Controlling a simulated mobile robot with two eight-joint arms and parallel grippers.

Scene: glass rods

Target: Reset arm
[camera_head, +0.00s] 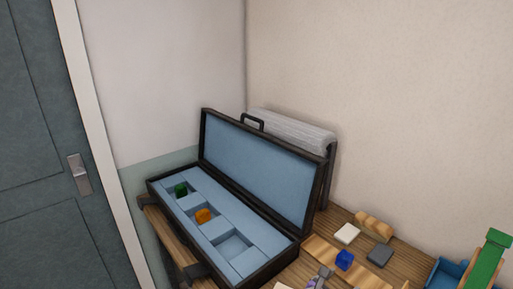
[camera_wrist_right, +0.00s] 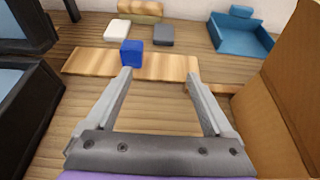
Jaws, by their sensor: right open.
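My right gripper (camera_wrist_right: 160,76) is open and empty in the right wrist view, its two fingers apart over the wooden table. A small part of it (camera_head: 320,277) shows at the bottom edge of the head view. A blue block (camera_wrist_right: 131,53) stands on a wooden strip (camera_wrist_right: 170,66), just beyond the left fingertip; the block also shows in the head view (camera_head: 345,260). An open black case (camera_head: 262,274) with blue lining holds a green block (camera_head: 181,190) and an orange block (camera_head: 203,215) in separate recesses. A third recess (camera_head: 232,246) is empty. My left gripper is not in view.
Behind the strip lie a white block (camera_head: 347,233), a grey block (camera_head: 379,256) and a wooden piece (camera_head: 374,226). A blue tray (camera_wrist_right: 240,38) is at the back right. A brown cardboard-like panel (camera_wrist_right: 285,95) rises close on the right. The case's raised lid (camera_head: 262,170) stands behind its recesses.

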